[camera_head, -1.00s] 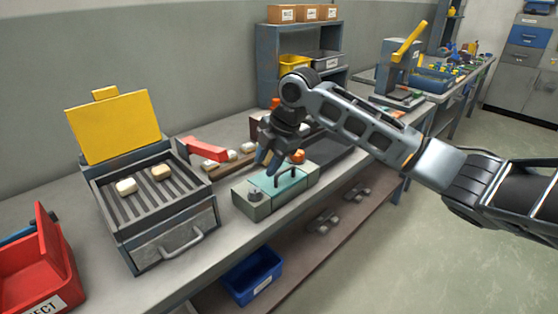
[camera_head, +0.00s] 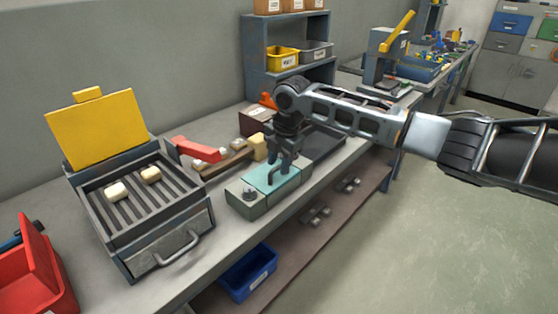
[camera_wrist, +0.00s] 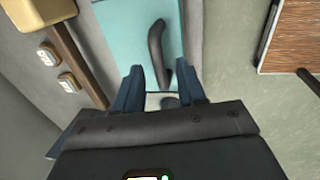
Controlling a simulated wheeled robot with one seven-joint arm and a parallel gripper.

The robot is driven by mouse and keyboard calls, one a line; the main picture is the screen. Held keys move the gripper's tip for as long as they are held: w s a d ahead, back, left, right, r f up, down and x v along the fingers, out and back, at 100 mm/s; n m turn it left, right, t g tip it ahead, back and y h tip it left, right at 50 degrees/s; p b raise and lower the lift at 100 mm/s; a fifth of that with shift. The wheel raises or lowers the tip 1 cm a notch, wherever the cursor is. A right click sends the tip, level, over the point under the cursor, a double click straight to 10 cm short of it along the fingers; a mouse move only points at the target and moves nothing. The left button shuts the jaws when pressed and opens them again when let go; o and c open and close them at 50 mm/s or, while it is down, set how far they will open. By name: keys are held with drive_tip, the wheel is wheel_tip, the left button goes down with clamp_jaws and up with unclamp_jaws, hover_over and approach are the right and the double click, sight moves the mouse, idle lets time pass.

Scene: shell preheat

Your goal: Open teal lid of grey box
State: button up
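The grey box (camera_head: 243,207) stands on the workbench with its teal lid (camera_head: 262,185) lying shut on top. A dark knob (camera_head: 249,194) is on the box's near left end. The lid's dark curved handle (camera_wrist: 156,42) shows in the wrist view, on the teal lid (camera_wrist: 118,30). My gripper (camera_head: 284,172) is low over the lid, pointing down. In the wrist view my gripper (camera_wrist: 160,78) is open, with two blue-grey fingers apart and the handle's near end between them. I cannot tell whether the fingers touch the handle.
A grill-like tray (camera_head: 100,205) with a raised yellow lid (camera_head: 97,128) stands to the left. A red bin (camera_head: 35,280) is at the far left. A wooden strip with pale blocks (camera_head: 228,158) lies behind the box. A dark tray (camera_head: 322,143) is to the right.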

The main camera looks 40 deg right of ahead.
drive_tip(key=shift+f, duration=0.1)
clamp_jaws()
idle(0.3)
idle(0.4)
